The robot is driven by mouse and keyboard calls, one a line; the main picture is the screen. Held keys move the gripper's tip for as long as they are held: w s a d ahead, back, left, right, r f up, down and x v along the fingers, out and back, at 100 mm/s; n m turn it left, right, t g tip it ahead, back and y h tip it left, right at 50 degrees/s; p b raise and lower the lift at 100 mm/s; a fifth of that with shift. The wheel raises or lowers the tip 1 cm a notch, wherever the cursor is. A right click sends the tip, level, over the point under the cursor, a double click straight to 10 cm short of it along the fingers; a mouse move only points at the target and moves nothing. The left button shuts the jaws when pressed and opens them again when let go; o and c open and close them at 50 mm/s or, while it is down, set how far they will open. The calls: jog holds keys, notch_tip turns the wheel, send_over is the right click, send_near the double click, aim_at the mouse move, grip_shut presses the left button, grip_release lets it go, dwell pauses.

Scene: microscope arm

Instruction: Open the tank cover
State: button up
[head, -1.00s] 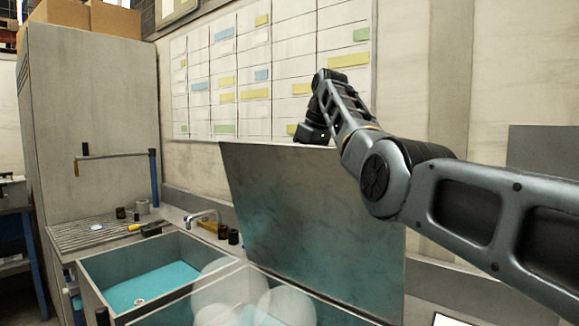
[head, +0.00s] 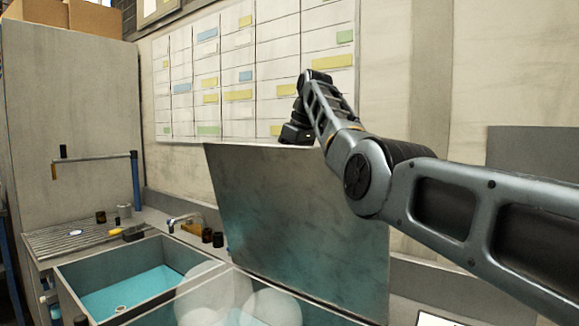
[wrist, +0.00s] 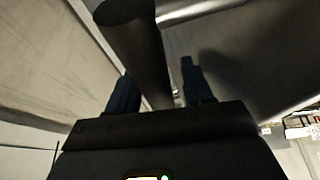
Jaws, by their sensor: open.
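The tank cover (head: 300,215), a large dark metal panel, stands raised and steeply tilted at the back of the right-hand tank. My gripper shows in the wrist view (wrist: 160,82) with its two fingers apart. A dark round bar (wrist: 135,45) runs between the fingers; I cannot tell whether either finger touches it. A grey panel surface (wrist: 235,50), likely the cover, fills the right of the wrist view. In the head view my wrist is at the cover's top edge, and the fingertips are hidden behind the panel.
The left basin (head: 130,285) holds turquoise liquid. Pale translucent round shapes (head: 265,305) show at the right tank. A tap (head: 180,218) and small bottles (head: 213,238) stand behind the basins. A wall board (head: 235,75) hangs behind my arm.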

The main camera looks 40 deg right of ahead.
jog(key=b+v, duration=0.1)
jog(key=v, duration=0.6)
jog(key=shift+s+r, duration=0.15)
dwell(0.3)
